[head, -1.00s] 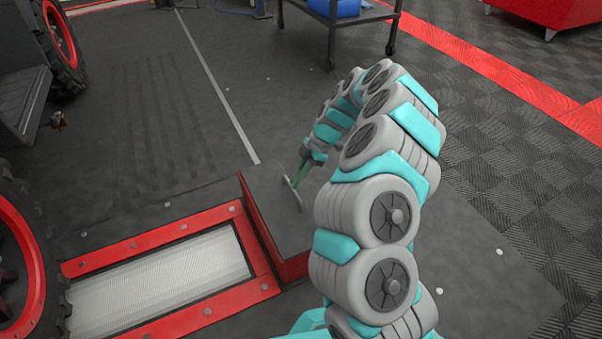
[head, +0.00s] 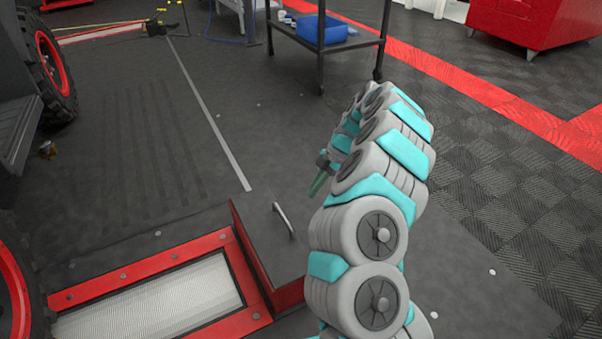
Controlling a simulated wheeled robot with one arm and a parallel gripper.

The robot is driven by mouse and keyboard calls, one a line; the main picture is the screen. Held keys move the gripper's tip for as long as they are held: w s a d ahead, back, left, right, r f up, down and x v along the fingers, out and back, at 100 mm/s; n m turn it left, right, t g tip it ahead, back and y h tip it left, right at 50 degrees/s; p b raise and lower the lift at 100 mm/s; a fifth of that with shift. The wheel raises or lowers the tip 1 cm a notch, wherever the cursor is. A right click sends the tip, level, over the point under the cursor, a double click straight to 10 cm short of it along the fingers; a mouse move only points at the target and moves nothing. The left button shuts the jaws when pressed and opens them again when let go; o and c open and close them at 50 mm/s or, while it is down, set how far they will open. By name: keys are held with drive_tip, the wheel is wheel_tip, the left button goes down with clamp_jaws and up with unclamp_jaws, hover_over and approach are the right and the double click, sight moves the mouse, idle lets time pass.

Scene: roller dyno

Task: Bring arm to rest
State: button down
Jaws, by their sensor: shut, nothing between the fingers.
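My arm, grey and teal, rises from the bottom of the head view, bends over at the top and folds back down on its left side. My gripper (head: 319,184) shows as a small green tip beside the arm's middle links. It points down and to the left, is shut and holds nothing. It is above and to the right of a dark box with a metal handle (head: 284,220), clear of the handle. The arm's links hide part of the wrist.
A red-framed roller bed (head: 150,300) lies at lower left beside a vehicle's red-rimmed wheels (head: 52,62). A dark cart (head: 325,45) with a blue bin (head: 321,28) stands at the top. A red cabinet (head: 533,22) is at upper right. Open floor lies right of the arm.

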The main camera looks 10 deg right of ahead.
drive_tip(key=s+a+r+m, duration=0.2)
drive_tip(key=s+a+r, duration=0.3)
drive_tip(key=r, duration=0.3)
drive_tip(key=s+a+r+m, duration=0.3)
drive_tip(key=s+a+r, duration=0.3)
drive_tip(key=r, duration=0.3)
drive_tip(key=s+d+r+m+h, duration=0.1)
drive_tip(key=s+r+m+h, duration=0.15)
drive_tip(key=s, duration=0.45)
drive_tip(key=s+r+m+h, duration=0.1)
drive_tip(key=s+m, duration=0.2)
drive_tip(key=s, duration=0.4)
drive_tip(key=s+d+f+m+h, duration=0.1)
drive_tip(key=s+d+m, duration=0.35)
drive_tip(key=s, duration=0.25)
drive_tip(key=s+d+f+m+h, duration=0.2)
drive_tip(key=s+d+m, duration=0.1)
drive_tip(key=s+m, duration=0.4)
wheel_tip(320, 180, up, 15)
drive_tip(key=p, duration=1.4)
drive_tip(key=shift+s+a+n, duration=0.15)
drive_tip(key=shift+s+n, duration=0.25)
drive_tip(key=shift+f+y, duration=0.1)
drive_tip(key=shift+y, duration=0.15)
